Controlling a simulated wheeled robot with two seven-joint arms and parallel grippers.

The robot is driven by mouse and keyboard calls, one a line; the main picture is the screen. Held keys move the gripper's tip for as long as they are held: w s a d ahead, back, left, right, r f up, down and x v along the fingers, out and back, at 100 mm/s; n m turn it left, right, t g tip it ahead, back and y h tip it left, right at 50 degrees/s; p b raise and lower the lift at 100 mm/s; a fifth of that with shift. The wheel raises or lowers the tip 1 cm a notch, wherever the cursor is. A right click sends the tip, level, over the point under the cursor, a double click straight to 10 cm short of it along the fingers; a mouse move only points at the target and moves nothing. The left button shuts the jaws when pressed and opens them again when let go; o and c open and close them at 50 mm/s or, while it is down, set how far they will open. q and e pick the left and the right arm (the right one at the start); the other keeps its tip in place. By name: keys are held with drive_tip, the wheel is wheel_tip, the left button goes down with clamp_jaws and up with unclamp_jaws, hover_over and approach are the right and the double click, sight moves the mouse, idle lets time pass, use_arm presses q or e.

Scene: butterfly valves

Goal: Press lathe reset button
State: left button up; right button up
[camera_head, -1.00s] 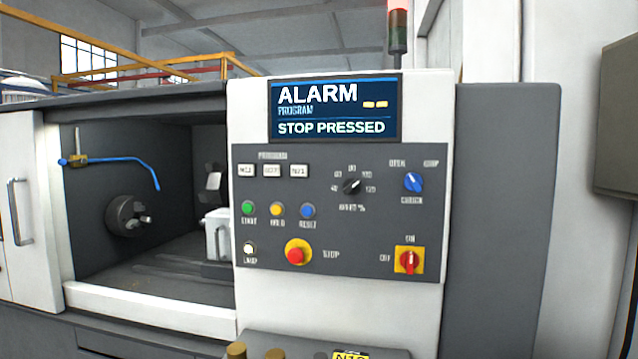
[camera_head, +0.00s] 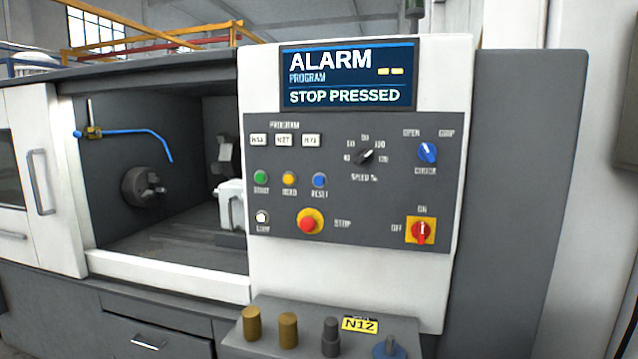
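The blue reset button (camera_head: 320,181) sits on the grey control panel (camera_head: 390,205) of the lathe, right of the yellow hold button (camera_head: 289,180) and the green start button (camera_head: 260,178). The red stop button (camera_head: 308,222) on its yellow ring is just below them. The screen (camera_head: 349,77) above reads "ALARM", "PROGRAM" and "STOP PRESSED". Neither of my grippers shows in the head view, and nothing covers the buttons.
A shelf (camera_head: 270,349) juts out below the panel and holds brass and dark cylinders, a blue-topped part and a yellow N12 label (camera_head: 360,325). The open lathe bay with its chuck (camera_head: 145,187) lies left. A red and yellow power switch (camera_head: 421,230) is at lower right.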

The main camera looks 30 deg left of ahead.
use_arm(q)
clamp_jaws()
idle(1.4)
